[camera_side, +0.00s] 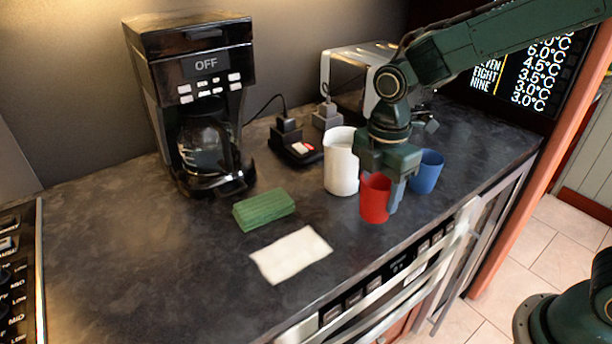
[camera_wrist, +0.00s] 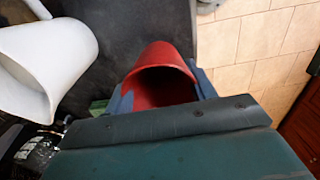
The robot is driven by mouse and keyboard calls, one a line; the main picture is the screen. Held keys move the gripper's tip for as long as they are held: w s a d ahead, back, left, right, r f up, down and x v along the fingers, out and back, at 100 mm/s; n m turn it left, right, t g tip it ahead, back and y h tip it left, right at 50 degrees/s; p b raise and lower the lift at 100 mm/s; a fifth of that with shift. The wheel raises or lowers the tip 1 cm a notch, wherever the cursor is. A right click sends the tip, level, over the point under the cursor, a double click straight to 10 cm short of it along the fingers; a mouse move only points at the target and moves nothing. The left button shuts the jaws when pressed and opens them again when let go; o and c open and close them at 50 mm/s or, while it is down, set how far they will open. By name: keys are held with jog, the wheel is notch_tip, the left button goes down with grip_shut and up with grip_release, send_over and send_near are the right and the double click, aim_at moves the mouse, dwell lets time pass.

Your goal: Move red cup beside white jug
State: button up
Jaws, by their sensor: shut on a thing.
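The red cup (camera_side: 374,199) is upright at the front right of the counter, between the fingers of my gripper (camera_side: 385,188). My gripper is shut on it from above. In the wrist view the red cup (camera_wrist: 160,75) sits between the blue-grey fingers (camera_wrist: 163,95), its open mouth facing the camera. The white jug (camera_side: 341,161) stands just behind and to the left of the red cup. The white jug also shows at the left of the wrist view (camera_wrist: 50,62), with a gap of dark counter between it and the cup. I cannot tell whether the cup's base touches the counter.
A blue cup (camera_side: 428,171) stands close to the right of my gripper. A green sponge (camera_side: 263,209) and a white cloth (camera_side: 290,254) lie to the left. A coffee maker (camera_side: 194,103) and a toaster (camera_side: 352,75) stand behind. The counter's front edge is close to the red cup.

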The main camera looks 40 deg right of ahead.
aim_at(375, 207)
jog(key=shift+f, duration=2.1)
jog(key=shift+f, duration=0.15)
jog(key=o, duration=1)
notch_tip(375, 207, up, 12)
jog(key=shift+r, duration=0.2)
